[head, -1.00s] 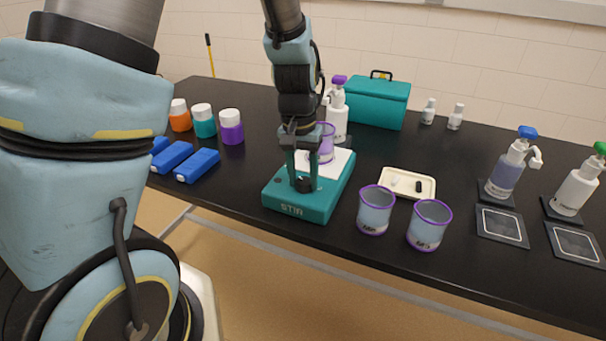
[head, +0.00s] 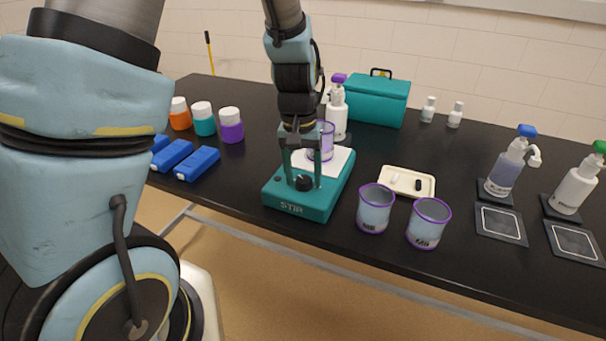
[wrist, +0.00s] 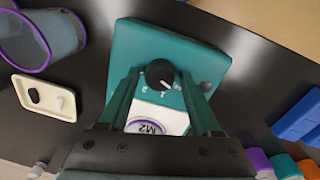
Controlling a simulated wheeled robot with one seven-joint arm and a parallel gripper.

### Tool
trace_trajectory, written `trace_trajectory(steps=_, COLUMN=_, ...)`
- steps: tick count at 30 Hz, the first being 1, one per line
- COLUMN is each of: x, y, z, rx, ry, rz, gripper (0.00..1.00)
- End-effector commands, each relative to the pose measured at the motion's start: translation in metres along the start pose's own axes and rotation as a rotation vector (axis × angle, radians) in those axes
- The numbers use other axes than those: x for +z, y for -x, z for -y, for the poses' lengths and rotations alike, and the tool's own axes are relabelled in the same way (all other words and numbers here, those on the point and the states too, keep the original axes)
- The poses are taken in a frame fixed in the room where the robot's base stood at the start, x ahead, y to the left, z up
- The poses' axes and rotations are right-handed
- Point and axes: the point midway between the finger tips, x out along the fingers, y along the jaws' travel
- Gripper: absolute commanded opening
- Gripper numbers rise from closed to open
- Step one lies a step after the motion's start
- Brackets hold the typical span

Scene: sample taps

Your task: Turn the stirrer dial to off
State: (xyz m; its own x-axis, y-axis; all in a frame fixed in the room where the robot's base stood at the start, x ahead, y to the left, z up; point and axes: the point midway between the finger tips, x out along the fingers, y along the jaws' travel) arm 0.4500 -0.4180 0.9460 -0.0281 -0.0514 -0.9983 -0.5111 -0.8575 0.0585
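The teal stirrer (head: 300,206), marked STIR, sits near the front edge of the black bench. Its black dial (head: 304,183) is on the front part of its top, and it also shows in the wrist view (wrist: 159,72), with a white pointer line and small marks around it too small to read. My gripper (head: 303,179) is over the stirrer, fingers pointing down, one on each side of the dial. A purple-rimmed beaker (head: 321,142) stands on the stirrer's white plate behind my gripper.
Two purple-rimmed beakers (head: 375,208) (head: 429,222) stand right of the stirrer, near a cream tray (head: 421,193) holding a black and a white piece. Blue boxes (head: 197,164) and coloured-label jars (head: 231,126) are at left. A pump bottle (head: 338,115) stands close behind my arm.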

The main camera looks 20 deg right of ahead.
Motion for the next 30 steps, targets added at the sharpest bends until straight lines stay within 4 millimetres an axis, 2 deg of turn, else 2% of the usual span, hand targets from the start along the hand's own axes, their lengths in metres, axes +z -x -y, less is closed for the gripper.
trace_trajectory(steps=3, x=0.000, y=0.000, z=0.000, rx=0.000, ry=-0.001, rz=0.001, gripper=0.76)
trace_trajectory(steps=10, x=0.001, y=0.001, z=0.000, rx=-0.001, ry=-0.001, rz=0.001, gripper=0.76)
trace_trajectory(steps=14, x=0.000, y=0.010, z=0.000, rx=0.000, ry=-0.002, rz=-0.001, gripper=0.76)
trace_trajectory(steps=24, x=-0.001, y=0.073, z=0.000, rx=0.002, ry=-0.001, rz=-0.004, gripper=0.76)
trace_trajectory(steps=30, x=0.000, y=0.100, z=0.000, rx=0.001, ry=-0.001, rz=-0.001, gripper=0.76)
